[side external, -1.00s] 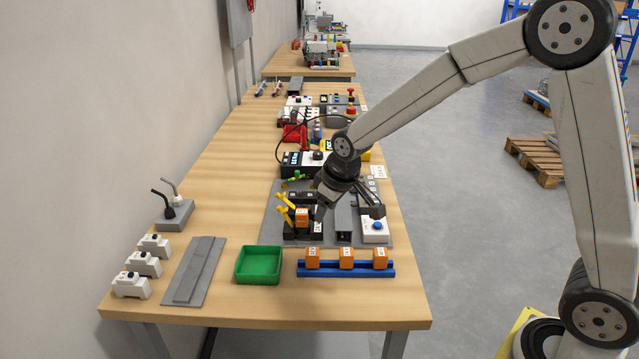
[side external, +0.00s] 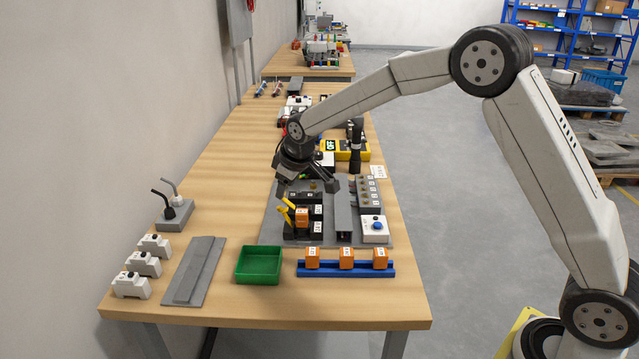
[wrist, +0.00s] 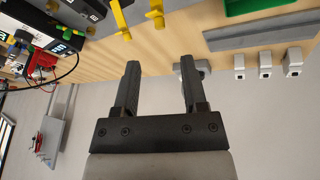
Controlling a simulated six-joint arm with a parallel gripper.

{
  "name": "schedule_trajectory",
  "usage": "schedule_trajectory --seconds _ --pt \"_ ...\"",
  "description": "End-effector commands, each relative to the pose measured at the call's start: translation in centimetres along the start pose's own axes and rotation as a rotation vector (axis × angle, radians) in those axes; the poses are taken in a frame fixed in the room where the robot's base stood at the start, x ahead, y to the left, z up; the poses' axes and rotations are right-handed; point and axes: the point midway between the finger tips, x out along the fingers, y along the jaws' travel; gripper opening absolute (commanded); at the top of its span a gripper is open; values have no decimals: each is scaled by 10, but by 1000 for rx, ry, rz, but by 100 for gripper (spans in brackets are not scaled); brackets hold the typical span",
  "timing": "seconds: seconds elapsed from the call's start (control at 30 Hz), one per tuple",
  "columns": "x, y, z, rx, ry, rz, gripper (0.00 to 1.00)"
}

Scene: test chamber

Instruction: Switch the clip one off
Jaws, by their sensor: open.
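Two yellow clip levers (side external: 289,211) stand tilted at the left side of a black socket (side external: 297,235) that carries an orange block (side external: 302,217). Which lever is clip one cannot be told. In the wrist view, two yellow levers (wrist: 120,20) show at the top edge, ahead of the fingertips and apart from them. My gripper (side external: 305,188) is open and empty, above and just behind the levers in the side view. In the wrist view, my gripper's two fingers (wrist: 158,66) are spread with nothing between them. The small labels cannot be read.
A green tray (side external: 259,265) and a blue rail (side external: 346,270) with orange blocks stand in front. A grey channel (side external: 343,215) and a white box with a blue button (side external: 375,229) lie right. Grey stand with levers (side external: 174,214) sits left. Bare table lies between.

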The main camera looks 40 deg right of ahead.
Motion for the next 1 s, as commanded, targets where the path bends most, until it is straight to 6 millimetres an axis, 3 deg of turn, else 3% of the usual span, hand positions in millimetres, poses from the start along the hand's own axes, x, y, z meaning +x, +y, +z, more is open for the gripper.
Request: schedule_trajectory --seconds 0.6,1.0 --pt "59 0 1 1 -1 1 55" --pt "74 0 0 2 0 2 55"
